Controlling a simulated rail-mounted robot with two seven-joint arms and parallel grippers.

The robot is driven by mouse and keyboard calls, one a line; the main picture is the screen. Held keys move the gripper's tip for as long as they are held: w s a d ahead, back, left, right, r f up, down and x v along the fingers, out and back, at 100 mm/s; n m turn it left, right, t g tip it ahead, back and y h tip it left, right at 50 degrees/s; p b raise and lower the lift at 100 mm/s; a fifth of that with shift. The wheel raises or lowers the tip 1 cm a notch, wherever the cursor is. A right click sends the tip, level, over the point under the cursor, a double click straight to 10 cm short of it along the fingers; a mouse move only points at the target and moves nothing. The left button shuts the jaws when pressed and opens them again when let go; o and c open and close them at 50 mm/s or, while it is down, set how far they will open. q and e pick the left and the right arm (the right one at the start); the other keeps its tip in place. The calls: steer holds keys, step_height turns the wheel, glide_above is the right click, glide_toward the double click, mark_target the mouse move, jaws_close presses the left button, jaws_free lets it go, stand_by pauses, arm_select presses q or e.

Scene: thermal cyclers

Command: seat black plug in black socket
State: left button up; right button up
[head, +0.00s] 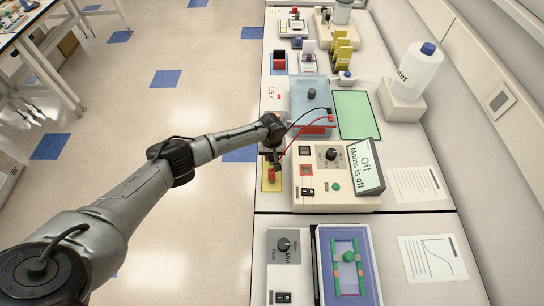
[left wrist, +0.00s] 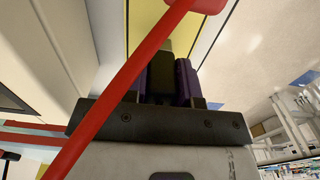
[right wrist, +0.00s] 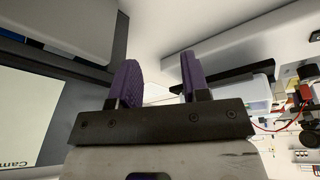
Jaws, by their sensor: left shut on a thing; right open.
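My left gripper (head: 270,157) is above the yellow pad (head: 265,186), just left of the power supply (head: 336,194). In the left wrist view its purple fingers (left wrist: 171,80) are shut on a dark block, which I take as the black plug (left wrist: 161,78). A black lead (head: 300,113) runs from the blue-lidded tank towards this gripper. The black-framed socket (head: 304,150) is on the power supply's left side, above a red-framed socket (head: 305,170). My right gripper (right wrist: 158,80) is open and empty in the right wrist view; it is not visible in the head view.
A red plug (head: 270,174) stands on the yellow pad, and its red lead (left wrist: 118,88) crosses close before the left wrist camera. The blue-lidded tank (head: 309,92) stands behind the power supply. The display reads "Off, Mains is off". A green mat (head: 358,115) lies clear.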

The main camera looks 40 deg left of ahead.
arm_select(q)
steer(key=shift+r, duration=0.1)
steer(key=shift+r, duration=0.5)
step_height(320, 180, up, 3)
steer(key=shift+f, duration=0.15)
steer(key=d+r, duration=0.2)
steer(key=d, duration=0.1)
steer(key=d+r, duration=0.2)
steer(key=d, duration=0.2)
steer(key=d+r, duration=0.3)
steer(key=d, duration=0.1)
steer(key=shift+w+d, duration=0.2)
steer(key=shift+w, duration=0.05)
steer(key=shift+s+d+r, duration=0.1)
steer(key=shift+d, duration=0.05)
